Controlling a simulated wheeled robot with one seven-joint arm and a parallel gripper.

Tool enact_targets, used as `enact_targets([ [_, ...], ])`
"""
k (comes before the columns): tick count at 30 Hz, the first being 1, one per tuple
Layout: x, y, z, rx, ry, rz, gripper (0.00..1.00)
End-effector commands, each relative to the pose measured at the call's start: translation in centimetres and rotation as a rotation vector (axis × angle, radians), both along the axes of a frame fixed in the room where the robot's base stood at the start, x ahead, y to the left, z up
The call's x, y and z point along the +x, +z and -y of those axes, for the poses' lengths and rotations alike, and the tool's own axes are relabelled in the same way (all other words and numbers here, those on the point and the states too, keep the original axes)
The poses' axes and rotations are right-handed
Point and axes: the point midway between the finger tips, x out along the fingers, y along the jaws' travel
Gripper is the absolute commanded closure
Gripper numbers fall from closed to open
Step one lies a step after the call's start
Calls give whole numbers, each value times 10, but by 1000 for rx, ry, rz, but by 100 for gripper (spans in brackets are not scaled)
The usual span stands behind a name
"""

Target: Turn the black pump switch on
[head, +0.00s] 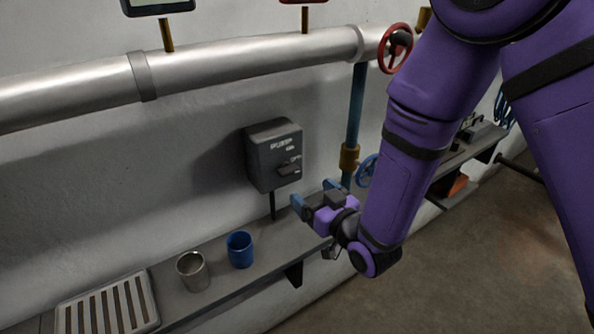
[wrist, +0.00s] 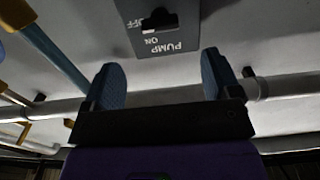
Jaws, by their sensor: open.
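The grey pump box (head: 262,160) is fixed to the wall in the head view, lettered PUMP, ON and OFF. Its black switch (head: 289,169) sticks out of the front, beside the OFF lettering. In the wrist view the box (wrist: 185,38) appears upside down, with the dark switch (wrist: 159,19) near the top edge. I cannot tell exactly which way the switch is set. My gripper (head: 313,196) is open and empty, below and slightly right of the switch, apart from it. Its blue fingertips (wrist: 162,72) stand wide apart in the wrist view, with the box beyond them.
A metal cup (head: 194,272), a blue cup (head: 240,250) and a slatted tray (head: 72,320) stand on the shelf below. A blue vertical pipe (head: 355,110) with a blue valve wheel (head: 367,170) is right of the box. A large pipe (head: 220,65) runs above.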

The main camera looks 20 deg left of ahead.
Motion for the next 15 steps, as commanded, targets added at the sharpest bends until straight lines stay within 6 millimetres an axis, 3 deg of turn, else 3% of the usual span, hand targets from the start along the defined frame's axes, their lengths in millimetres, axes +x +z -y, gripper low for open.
enact_targets([
  [15, 53, 1, -62, 0, 0, 1, 17],
])
